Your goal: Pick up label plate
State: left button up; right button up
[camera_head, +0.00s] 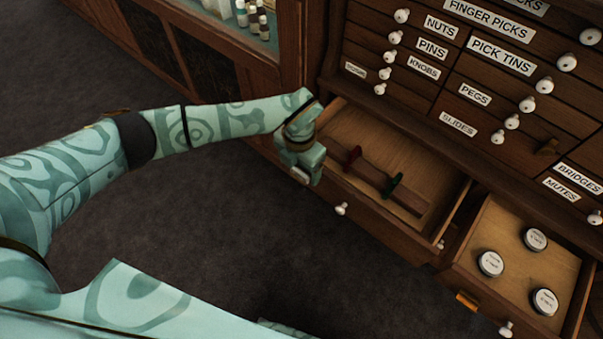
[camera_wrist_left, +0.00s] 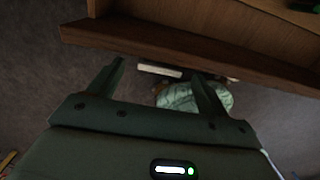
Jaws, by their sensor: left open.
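A small pale strip (camera_wrist_left: 160,70), which looks like the label plate, shows between my left fingertips in the left wrist view, below the drawer edge. Its lettering cannot be read. In the head view a small white patch (camera_head: 299,174) beside the gripper may be the same piece. My left gripper (camera_head: 303,163) is at the left front corner of the open drawer, with its fingers pointing down. In the left wrist view the gripper (camera_wrist_left: 158,76) has its fingers spread apart, and no contact with the strip can be made out. My right gripper is not in view.
The open wooden drawer (camera_head: 440,160) holds a dark bar with a red piece (camera_head: 352,156) and a green piece (camera_head: 393,185). A lower open drawer (camera_head: 500,222) holds three round tins. The labelled cabinet (camera_head: 480,95) stands behind. Dark floor (camera_head: 230,240) lies clear in front.

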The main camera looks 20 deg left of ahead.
pick_arm(q)
notch_tip(320, 180, down, 2)
jog(key=shift+f, duration=0.1)
jog(key=shift+r, duration=0.2)
jog(key=c, duration=1.1)
jog(key=shift+o, duration=0.2)
